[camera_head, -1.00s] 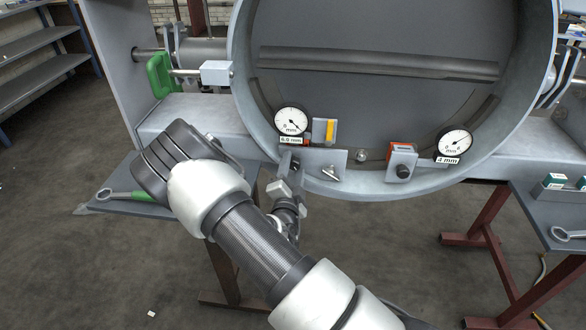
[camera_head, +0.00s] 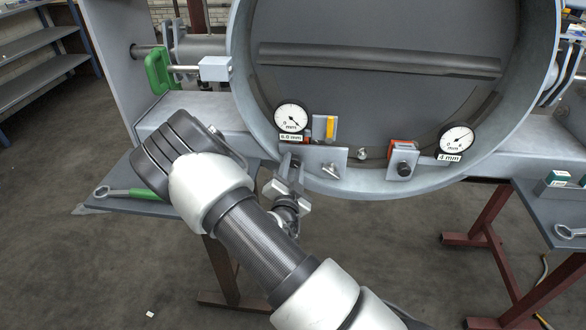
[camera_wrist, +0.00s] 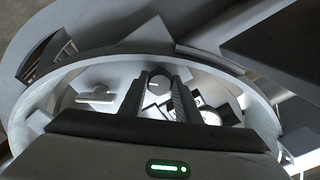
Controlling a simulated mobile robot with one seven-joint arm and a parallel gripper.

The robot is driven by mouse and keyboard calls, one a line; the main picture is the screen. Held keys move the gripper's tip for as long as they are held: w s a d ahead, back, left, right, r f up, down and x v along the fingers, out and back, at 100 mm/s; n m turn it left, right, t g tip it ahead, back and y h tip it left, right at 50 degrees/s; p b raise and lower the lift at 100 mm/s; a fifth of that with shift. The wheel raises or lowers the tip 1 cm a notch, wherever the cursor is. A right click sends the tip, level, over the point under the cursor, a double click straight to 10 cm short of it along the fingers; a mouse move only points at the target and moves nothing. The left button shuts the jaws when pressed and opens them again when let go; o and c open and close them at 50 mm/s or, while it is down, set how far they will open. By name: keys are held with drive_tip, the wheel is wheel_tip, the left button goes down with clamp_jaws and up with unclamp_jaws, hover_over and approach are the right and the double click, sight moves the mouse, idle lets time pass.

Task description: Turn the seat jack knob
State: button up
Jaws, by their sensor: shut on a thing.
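In the head view the spot is at the left bracket plate (camera_head: 322,158) at the bottom of the ring, where the dark fingertips largely hide the knob. My gripper (camera_head: 292,170) reaches up to it from below and is shut on it; both fingers also show in the wrist view (camera_wrist: 160,92). Above it sit a dial gauge (camera_head: 291,118) with a 6.0 mm label and a yellow-marked block (camera_head: 330,128). A small lever (camera_head: 331,171) stands right of my fingertips.
A second bracket with a black knob (camera_head: 404,169) and a 4 mm gauge (camera_head: 456,139) sit to the right. A green clamp (camera_head: 159,72) is at upper left. A wrench (camera_head: 125,192) lies on the left shelf, another (camera_head: 568,231) on the right one.

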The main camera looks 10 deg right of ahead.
drive_tip(key=n+b, duration=0.1)
drive_tip(key=n, duration=0.5)
drive_tip(key=shift+b, duration=0.4)
drive_tip(key=n, duration=0.6)
drive_tip(key=shift+n+b, duration=0.3)
drive_tip(key=shift+n, duration=0.1)
drive_tip(key=n, duration=1)
drive_tip(key=shift+n+p, duration=0.3)
drive_tip(key=shift+d+n, duration=0.1)
drive_tip(key=shift+n, duration=1.3)
drive_tip(key=o, duration=1)
drive_tip(key=shift+s, duration=0.1)
drive_tip(key=shift+o, duration=0.2)
